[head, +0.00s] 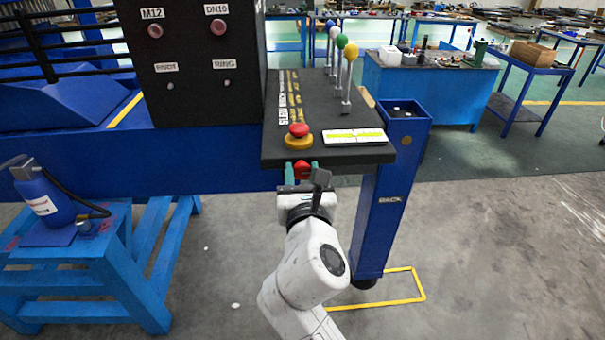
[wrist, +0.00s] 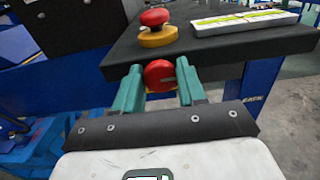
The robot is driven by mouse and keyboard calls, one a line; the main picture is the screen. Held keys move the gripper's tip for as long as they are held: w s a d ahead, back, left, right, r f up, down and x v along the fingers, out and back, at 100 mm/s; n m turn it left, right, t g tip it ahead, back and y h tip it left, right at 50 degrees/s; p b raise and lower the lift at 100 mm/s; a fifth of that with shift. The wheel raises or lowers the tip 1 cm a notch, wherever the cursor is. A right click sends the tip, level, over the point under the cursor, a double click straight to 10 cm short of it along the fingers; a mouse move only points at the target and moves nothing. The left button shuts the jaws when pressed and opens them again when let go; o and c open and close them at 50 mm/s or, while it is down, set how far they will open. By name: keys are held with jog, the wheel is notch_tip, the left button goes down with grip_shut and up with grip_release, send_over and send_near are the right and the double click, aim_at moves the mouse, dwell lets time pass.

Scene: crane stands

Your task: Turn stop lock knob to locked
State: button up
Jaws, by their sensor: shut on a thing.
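The stop lock knob (head: 302,169) is a small red knob on the front edge of the dark console. In the wrist view the red knob (wrist: 159,75) sits between the two green fingers, with a bit of yellow below it. My gripper (head: 302,172) is shut on the knob, one finger on each side. A dark slot or mark shows on the right part of the knob's face in the wrist view. The knob's rear is hidden. Above it, a red mushroom button on a yellow base (head: 298,136) stands on the console top.
The console (head: 345,155) carries a white label plate (head: 354,136) and levers with green and yellow balls (head: 350,52). A blue post (head: 385,200) stands right of my arm. Floor on the right is clear.

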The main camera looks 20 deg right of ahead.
jog(key=c, duration=0.4)
jog(key=shift+c, duration=0.2)
jog(key=shift+m, duration=0.3)
jog(key=m, duration=0.3)
jog(key=shift+m, duration=0.3)
jog(key=m, duration=0.3)
jog(key=shift+d+f+m, duration=0.1)
jog(key=shift+m, duration=0.2)
jog(key=m+b, duration=0.2)
jog(key=m, duration=0.3)
jog(key=shift+f, duration=0.15)
jog(key=m+b, duration=0.2)
jog(key=m, duration=0.3)
jog(key=shift+d, duration=0.1)
